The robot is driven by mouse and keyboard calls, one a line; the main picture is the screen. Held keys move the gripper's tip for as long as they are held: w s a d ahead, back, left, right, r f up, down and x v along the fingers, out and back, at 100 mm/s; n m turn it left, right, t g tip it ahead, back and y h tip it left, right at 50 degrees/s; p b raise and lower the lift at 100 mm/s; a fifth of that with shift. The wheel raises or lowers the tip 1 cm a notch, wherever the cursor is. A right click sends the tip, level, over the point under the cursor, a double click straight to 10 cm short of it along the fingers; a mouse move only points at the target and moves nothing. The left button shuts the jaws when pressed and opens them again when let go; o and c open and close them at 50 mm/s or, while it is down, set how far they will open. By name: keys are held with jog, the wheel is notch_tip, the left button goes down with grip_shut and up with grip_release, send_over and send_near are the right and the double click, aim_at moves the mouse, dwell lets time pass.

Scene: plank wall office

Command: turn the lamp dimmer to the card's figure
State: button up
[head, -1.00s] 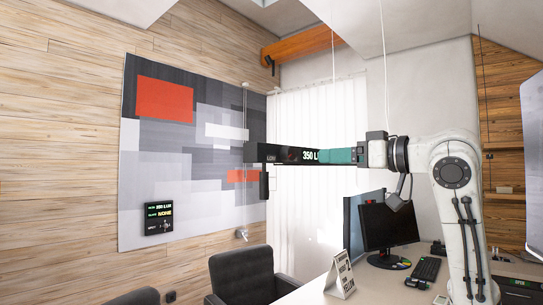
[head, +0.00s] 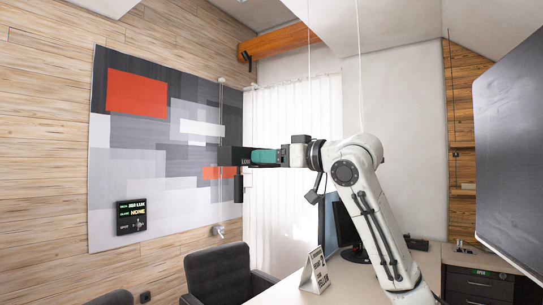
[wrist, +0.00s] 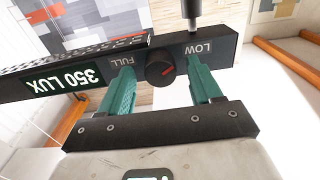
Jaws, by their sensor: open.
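The lamp is a black bar (head: 229,156) in front of the white blinds; it hangs on a rod. In the wrist view its readout (wrist: 65,79) shows 350 LUX, upside down. In the head view my gripper (head: 264,156) overlaps the lamp's right part. A white tent card (head: 316,270) stands on the desk; its print is too small to read.
A black wall panel (head: 131,215) shows a 350 LUX line and the word NONE. Dark chairs (head: 220,272) stand by the desk (head: 345,283). A monitor (head: 345,225) is partly behind my arm. A large dark screen (head: 510,165) stands at right.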

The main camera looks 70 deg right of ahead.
jog(key=shift+c, duration=0.2)
jog(key=c, duration=1)
jog(key=shift+w+m, duration=0.1)
jog(key=shift+m, duration=0.2)
jog(key=m+p, duration=1.3)
jog(key=m, duration=1)
jog(key=shift+f, duration=0.1)
